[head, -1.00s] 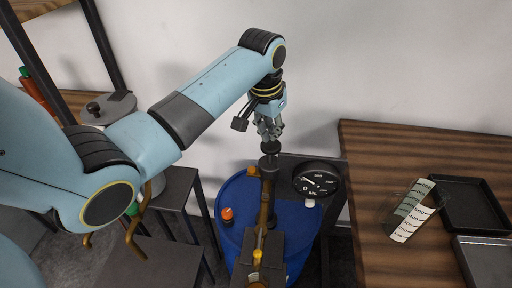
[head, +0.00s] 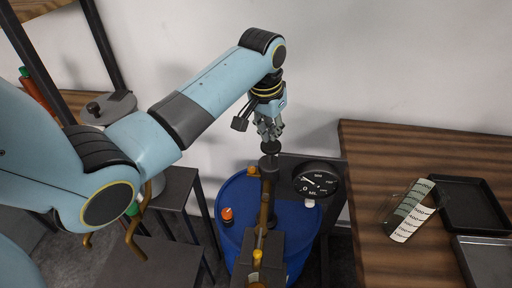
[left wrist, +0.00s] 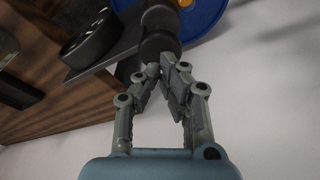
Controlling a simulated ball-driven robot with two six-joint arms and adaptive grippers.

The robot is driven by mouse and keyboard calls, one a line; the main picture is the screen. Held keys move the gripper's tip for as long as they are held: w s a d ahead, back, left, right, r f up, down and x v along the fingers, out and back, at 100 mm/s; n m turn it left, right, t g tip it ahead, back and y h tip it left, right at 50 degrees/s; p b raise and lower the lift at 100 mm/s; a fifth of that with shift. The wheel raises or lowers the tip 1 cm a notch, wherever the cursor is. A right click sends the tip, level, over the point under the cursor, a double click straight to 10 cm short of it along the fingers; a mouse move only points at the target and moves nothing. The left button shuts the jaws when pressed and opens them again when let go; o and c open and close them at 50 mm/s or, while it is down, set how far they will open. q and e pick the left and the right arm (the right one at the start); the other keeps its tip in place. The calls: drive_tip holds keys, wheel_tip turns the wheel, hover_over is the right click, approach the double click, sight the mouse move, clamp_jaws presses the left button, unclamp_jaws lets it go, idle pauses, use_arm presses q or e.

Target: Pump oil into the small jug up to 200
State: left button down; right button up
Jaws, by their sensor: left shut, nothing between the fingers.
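My left gripper (head: 270,137) is shut and empty, pointing down just above the black knob (head: 270,148) on top of the hand pump (head: 267,188). In the left wrist view its fingertips (left wrist: 163,72) are together beside the dark knob (left wrist: 158,45); I cannot tell whether they touch it. The pump stands over a blue drum (head: 229,250), with a round black dial (head: 316,178) marked ML to its right. My right gripper is out of view.
The wooden table (head: 375,165) fills the right side, with a black tray (head: 465,205) and a grey tray (head: 490,262) near the jug. Dark stools (head: 165,262) stand left of the drum. A pale wall lies close behind.

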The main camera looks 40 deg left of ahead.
sight(270, 146)
use_arm(q)
drive_tip(key=shift+s+f+b, duration=0.1)
drive_tip(key=shift+f+b, duration=0.95)
drive_tip(key=shift+f, duration=1.6)
wheel_tip(270, 146, up, 3)
drive_tip(key=p, duration=0.3)
drive_tip(key=shift+r, duration=2.85)
drive_tip(key=shift+r, duration=0.3)
wheel_tip(270, 146, up, 11)
drive_tip(key=s, duration=0.2)
